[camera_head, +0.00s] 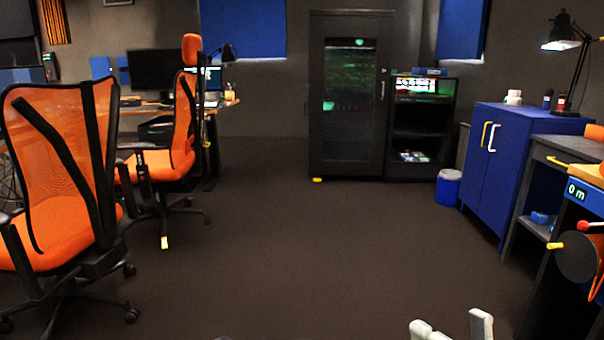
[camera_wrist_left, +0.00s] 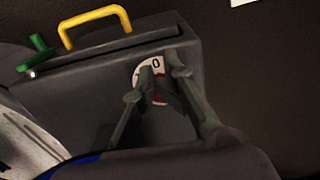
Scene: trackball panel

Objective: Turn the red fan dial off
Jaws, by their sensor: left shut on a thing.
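In the left wrist view, the red fan dial (camera_wrist_left: 160,101) sits on the face of a dark grey box (camera_wrist_left: 85,100). Only a bit of its red shows between my fingers. A white scale (camera_wrist_left: 157,63) with a "0" shows above it. My left gripper (camera_wrist_left: 164,78) is shut on the dial, its fingers covering most of it, so where the dial points cannot be told. The dial does not show in the head view. There, my right gripper (camera_head: 450,326) shows at the bottom edge with its two pale fingertips apart and nothing visible between them.
The box also bears a yellow handle (camera_wrist_left: 95,22) and a green knob (camera_wrist_left: 40,46). In the head view, a blue cabinet (camera_head: 500,160) and a bench with a reel (camera_head: 578,257) stand at the right, orange chairs (camera_head: 60,170) at the left. The middle floor is clear.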

